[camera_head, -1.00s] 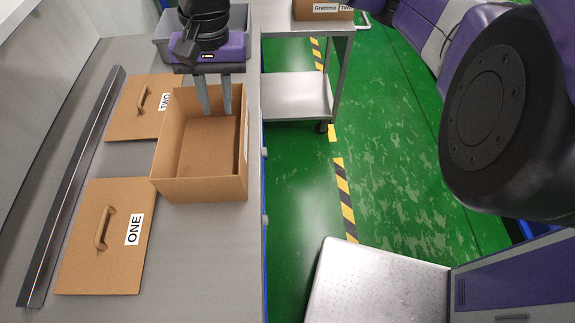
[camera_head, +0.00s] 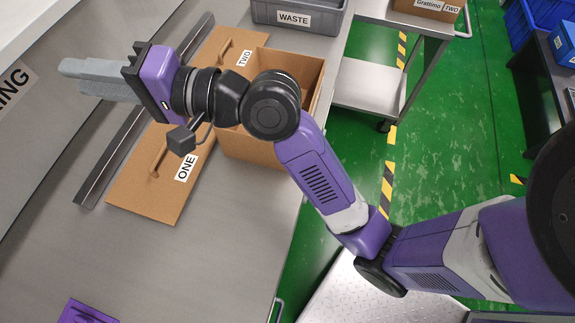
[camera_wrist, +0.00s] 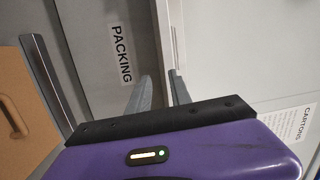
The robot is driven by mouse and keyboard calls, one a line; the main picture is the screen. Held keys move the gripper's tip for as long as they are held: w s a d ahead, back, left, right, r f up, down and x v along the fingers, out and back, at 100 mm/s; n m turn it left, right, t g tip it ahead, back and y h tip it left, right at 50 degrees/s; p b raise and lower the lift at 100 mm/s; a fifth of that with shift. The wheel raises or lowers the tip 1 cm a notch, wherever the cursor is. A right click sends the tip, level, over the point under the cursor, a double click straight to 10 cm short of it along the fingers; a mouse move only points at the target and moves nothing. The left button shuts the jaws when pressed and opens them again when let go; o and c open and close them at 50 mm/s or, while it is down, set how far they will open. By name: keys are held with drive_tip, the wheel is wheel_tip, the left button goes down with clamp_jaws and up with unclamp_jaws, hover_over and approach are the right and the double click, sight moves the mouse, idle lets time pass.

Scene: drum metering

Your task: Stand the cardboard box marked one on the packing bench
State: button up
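An open, lidless cardboard box (camera_head: 250,148) stands upright on the grey packing bench (camera_head: 215,255), partly behind my arm. No number on it can be read from here. A flat cardboard lid marked ONE (camera_head: 140,200), with a handle, lies left of it. Another lid marked TWO (camera_head: 222,42) lies farther back. My gripper (camera_head: 72,76) is raised over the left side of the bench, pointing left, away from the box. Its fingers are apart with nothing between them, as the wrist view also shows (camera_wrist: 162,88).
A grey WASTE bin (camera_head: 320,18) stands at the bench's far end. A metal trolley (camera_head: 365,85) carries a carton marked TWO (camera_head: 425,8). A metal bar (camera_head: 110,165) lies along the lids. A purple object (camera_head: 85,312) is at the near left. The wrist view shows a PACKING sign (camera_wrist: 121,54).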

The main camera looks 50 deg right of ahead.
drive_tip(key=s+d+f+h, duration=0.4)
drive_tip(key=s+f+h, duration=0.5)
drive_tip(key=s+f, duration=0.7)
drive_tip(key=s+d+f+n+g, duration=0.1)
drive_tip(key=s+d+f+n, duration=0.1)
drive_tip(key=s+n, duration=0.3)
drive_tip(key=s+d+f+n+g, duration=0.1)
drive_tip(key=s+d+n, duration=0.3)
drive_tip(key=s, duration=1)
drive_tip(key=shift+s+d+f+n, duration=0.15)
drive_tip(key=shift+f+n, duration=0.65)
drive_tip(key=shift+n, duration=0.2)
